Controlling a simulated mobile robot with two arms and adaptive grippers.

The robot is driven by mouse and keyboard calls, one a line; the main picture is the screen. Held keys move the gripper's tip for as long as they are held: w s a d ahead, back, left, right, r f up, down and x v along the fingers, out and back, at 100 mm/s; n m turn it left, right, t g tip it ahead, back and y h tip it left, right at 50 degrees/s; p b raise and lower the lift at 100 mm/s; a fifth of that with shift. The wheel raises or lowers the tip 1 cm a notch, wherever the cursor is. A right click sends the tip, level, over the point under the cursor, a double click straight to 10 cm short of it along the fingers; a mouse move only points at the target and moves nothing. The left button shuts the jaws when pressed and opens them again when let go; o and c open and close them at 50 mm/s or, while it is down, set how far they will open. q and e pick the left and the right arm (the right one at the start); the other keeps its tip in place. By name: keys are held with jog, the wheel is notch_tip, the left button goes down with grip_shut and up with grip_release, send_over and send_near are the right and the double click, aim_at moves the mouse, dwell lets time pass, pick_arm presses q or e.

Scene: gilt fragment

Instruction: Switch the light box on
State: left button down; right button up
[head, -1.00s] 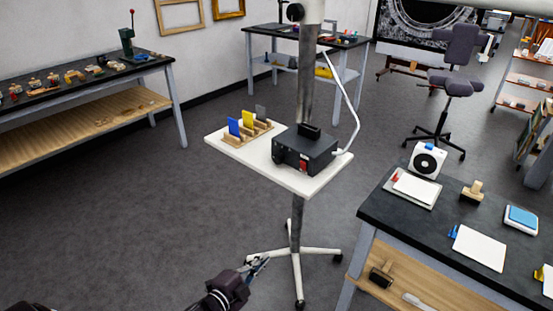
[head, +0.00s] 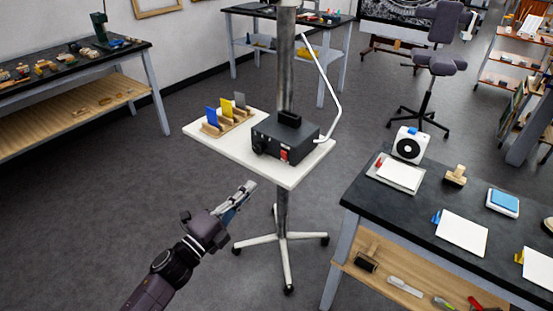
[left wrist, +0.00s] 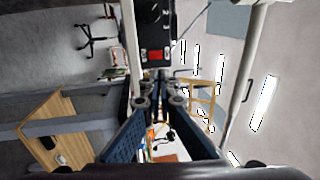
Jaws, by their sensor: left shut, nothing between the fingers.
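The light box is a black box (head: 284,138) on a white shelf plate (head: 213,145) on a pole stand. A red switch (head: 284,155) is on its front face. In the left wrist view the box (left wrist: 152,20) is at the top, with the red switch (left wrist: 155,55) just above my fingertips. My left gripper (head: 250,187) is shut and empty, below and in front of the plate's near edge, apart from the box. Its fingers (left wrist: 160,76) also show in the left wrist view. My right gripper is not in view.
A white cable (head: 333,115) rises on the box's right. A dark-topped table (head: 400,210) stands at right and another bench (head: 80,70) at left. The floor left of the stand is clear.

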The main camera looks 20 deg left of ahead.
aim_at(283, 153)
pick_arm(q)
jog(key=p+x, duration=0.2)
jog(key=x, duration=0.9)
jog(key=shift+w+r+p, duration=0.15)
jog(key=shift+w+p, duration=0.05)
jog(key=shift+p, duration=0.15)
jog(key=shift+w+d, duration=0.3)
jog(key=shift+w, duration=0.35)
jog(key=r+p, duration=0.1)
jog(key=p, duration=0.2)
jog(key=shift+w+d+g, duration=0.1)
jog(key=shift+w+g, duration=0.1)
jog(key=shift+g, duration=0.2)
jog(key=shift+f, duration=0.35)
